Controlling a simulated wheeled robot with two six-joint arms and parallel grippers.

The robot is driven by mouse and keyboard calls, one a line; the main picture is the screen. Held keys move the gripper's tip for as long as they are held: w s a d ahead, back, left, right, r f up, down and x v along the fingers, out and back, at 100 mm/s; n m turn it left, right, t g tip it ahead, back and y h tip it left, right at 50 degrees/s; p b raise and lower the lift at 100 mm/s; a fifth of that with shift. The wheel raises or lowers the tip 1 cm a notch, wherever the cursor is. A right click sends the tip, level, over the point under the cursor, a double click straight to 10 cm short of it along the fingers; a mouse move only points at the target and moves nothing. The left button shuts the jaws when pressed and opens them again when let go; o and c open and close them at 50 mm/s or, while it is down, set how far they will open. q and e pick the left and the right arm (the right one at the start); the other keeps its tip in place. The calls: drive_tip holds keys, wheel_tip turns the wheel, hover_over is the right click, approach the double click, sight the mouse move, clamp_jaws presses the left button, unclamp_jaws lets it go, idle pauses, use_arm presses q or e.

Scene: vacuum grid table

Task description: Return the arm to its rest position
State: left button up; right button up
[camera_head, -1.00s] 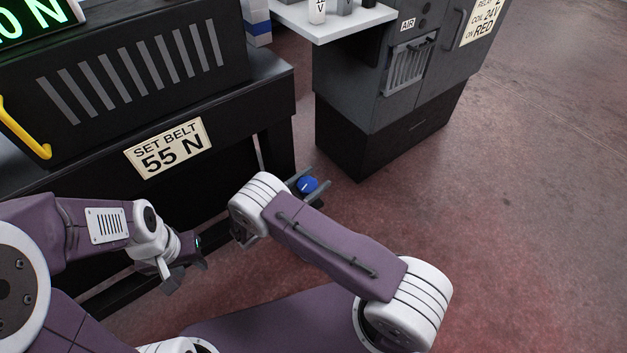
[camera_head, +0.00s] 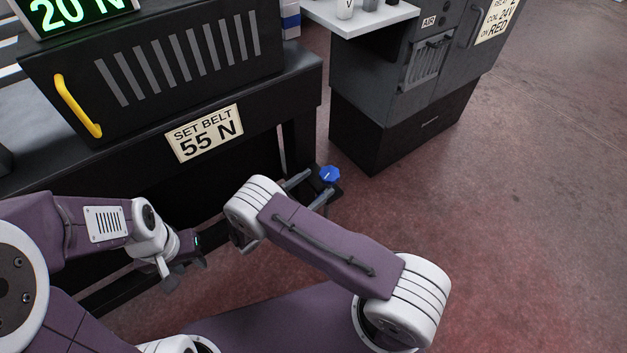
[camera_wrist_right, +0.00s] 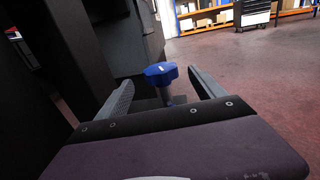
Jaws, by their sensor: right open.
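My right arm's forearm crosses the middle of the head view, and its gripper (camera_head: 318,186) shows partly beyond the white wrist. In the right wrist view, my right gripper (camera_wrist_right: 161,76) is open, with its two grey fingers spread. A blue knob (camera_wrist_right: 161,73) on a grey stem stands in line with the gap, around or just beyond the fingertips. The knob also shows in the head view (camera_head: 330,174), near the finger ends. Nothing is held. My left gripper (camera_head: 178,272) is low at the left, in front of the black bench; its jaw opening is unclear.
A black bench (camera_head: 280,105) with a "SET BELT 55 N" plate (camera_head: 205,133) and a yellow handle (camera_head: 77,105) stands close ahead of both arms. A dark cabinet (camera_head: 385,125) and a white shelf (camera_head: 365,18) are beyond. Open floor (camera_head: 530,200) lies to the right.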

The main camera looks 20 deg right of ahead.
drive_tip(key=shift+s+a, duration=0.15)
drive_tip(key=shift+a, duration=0.15)
drive_tip(key=shift+d+f, duration=0.1)
drive_tip(key=shift+d, duration=0.1)
use_arm(q)
drive_tip(key=shift+a, duration=0.15)
